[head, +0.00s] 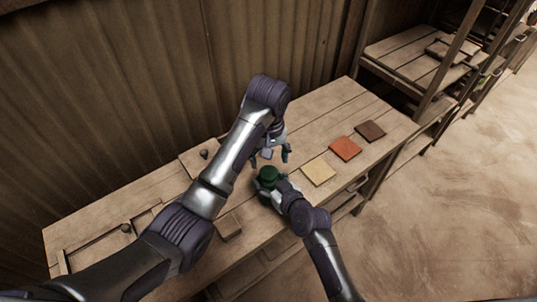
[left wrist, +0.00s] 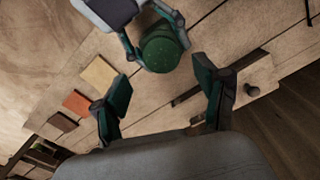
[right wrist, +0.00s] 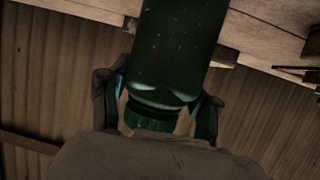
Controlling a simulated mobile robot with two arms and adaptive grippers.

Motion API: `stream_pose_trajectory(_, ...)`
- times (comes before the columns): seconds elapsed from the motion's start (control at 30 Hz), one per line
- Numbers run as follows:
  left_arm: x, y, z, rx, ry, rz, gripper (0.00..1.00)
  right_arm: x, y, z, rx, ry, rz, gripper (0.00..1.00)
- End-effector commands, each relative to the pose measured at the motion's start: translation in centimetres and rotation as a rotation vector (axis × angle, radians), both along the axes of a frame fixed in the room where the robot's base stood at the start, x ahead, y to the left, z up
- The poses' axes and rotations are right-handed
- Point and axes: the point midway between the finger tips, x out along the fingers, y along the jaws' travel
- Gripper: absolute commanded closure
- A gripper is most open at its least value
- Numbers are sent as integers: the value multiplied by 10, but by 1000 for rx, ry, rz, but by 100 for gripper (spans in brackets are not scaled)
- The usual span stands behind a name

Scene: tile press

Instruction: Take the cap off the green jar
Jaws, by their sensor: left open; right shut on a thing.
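The green jar (head: 267,176) is at the middle of the bench, near its front edge. Its round dark green top (left wrist: 160,50) shows in the left wrist view, and its glossy body (right wrist: 178,45) fills the top of the right wrist view. My right gripper (head: 272,190) is shut on the jar, with fingers on both sides near a narrower dark green part (right wrist: 150,120). I cannot tell exactly where cap and body meet. My left gripper (head: 271,156) is open and empty just behind and above the jar; its fingers (left wrist: 165,95) are apart and not touching it.
Yellow (head: 318,171), orange (head: 345,148) and dark brown (head: 370,130) tiles lie in a row right of the jar. A small wooden block (head: 229,228) lies at the front left. Knobbed wooden pieces (head: 203,154) are behind my left arm. A shelf (head: 405,55) stands at the right.

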Motion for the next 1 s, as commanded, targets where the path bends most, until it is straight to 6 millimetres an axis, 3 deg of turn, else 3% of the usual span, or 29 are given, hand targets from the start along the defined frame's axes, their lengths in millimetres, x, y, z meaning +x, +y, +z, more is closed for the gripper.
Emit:
stream_pose_trajectory(0.3,3,0,18,11,-17,-800,27,-1,-1,-2,-3,3,0,100)
stream_pose_trajectory(0.53,1,1,26,15,-8,-1301,27,-1,-1,-2,-3,3,0,100)
stream_pose_trajectory(0.8,-2,2,26,11,3,-1553,27,-1,-1,-2,-3,3,0,100)
stream_pose_trajectory(1.0,-3,3,4,10,7,-1564,27,-1,-1,-2,-3,3,0,100)
